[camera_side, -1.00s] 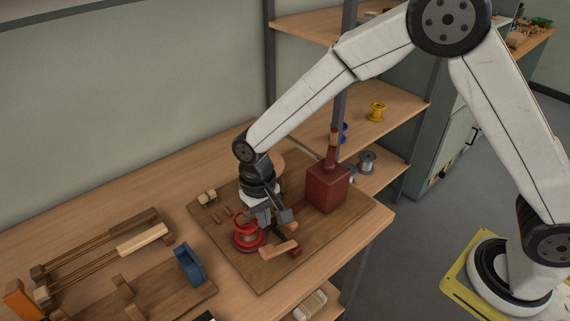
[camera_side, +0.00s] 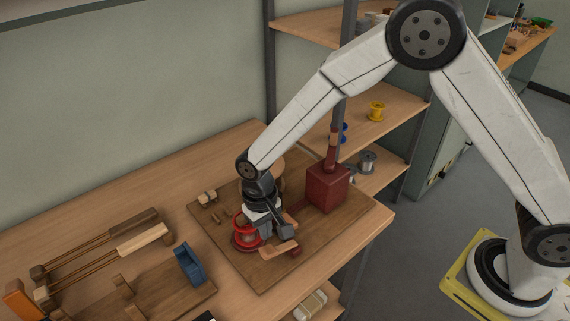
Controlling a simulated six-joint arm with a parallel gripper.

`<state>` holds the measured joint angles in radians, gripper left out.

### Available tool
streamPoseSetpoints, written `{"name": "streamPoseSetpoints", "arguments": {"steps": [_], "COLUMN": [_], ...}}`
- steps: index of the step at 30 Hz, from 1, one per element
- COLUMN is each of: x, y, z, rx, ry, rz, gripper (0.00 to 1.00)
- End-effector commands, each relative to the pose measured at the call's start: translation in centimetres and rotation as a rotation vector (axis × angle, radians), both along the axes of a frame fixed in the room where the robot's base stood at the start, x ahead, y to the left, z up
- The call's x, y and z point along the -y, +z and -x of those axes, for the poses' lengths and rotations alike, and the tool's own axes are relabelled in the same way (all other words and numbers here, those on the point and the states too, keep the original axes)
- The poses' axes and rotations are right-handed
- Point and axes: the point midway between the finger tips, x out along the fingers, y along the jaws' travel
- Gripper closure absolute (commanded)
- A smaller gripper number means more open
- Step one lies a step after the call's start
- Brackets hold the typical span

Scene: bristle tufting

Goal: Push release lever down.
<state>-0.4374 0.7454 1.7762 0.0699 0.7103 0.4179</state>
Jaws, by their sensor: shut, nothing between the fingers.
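A dark red box (camera_side: 326,190) stands on the brown board, with an upright red lever (camera_side: 331,150) on top that ends in a wood-coloured grip. I cannot tell for sure which part is the release lever. My gripper (camera_side: 274,236) points down, shut and empty, left of the red box. It is beside a red spool (camera_side: 245,238) and just above a light wooden piece (camera_side: 279,250) with a dark red end (camera_side: 296,251). Whether the fingertips touch that piece is unclear. My gripper hides part of the parts between the spool and the box.
The brown board (camera_side: 255,279) lies on a wooden bench near its right edge. To the left are a blue block (camera_side: 189,264) and long-handled wooden tools (camera_side: 120,246). Shelves behind hold a yellow spool (camera_side: 376,111) and a grey spool (camera_side: 366,162).

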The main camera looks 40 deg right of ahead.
Motion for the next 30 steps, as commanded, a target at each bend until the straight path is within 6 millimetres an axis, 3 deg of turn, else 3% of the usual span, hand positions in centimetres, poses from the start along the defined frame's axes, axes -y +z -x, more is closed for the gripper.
{"name": "streamPoseSetpoints", "arguments": {"steps": [12, 30], "x": [0.0, 0.0], "y": [-3.1, -3.7], "z": [0.3, 0.3], "rx": [-0.001, 0.000], "ry": [0.000, 0.000], "rz": [0.000, 0.000], "gripper": [1.00, 1.00]}}
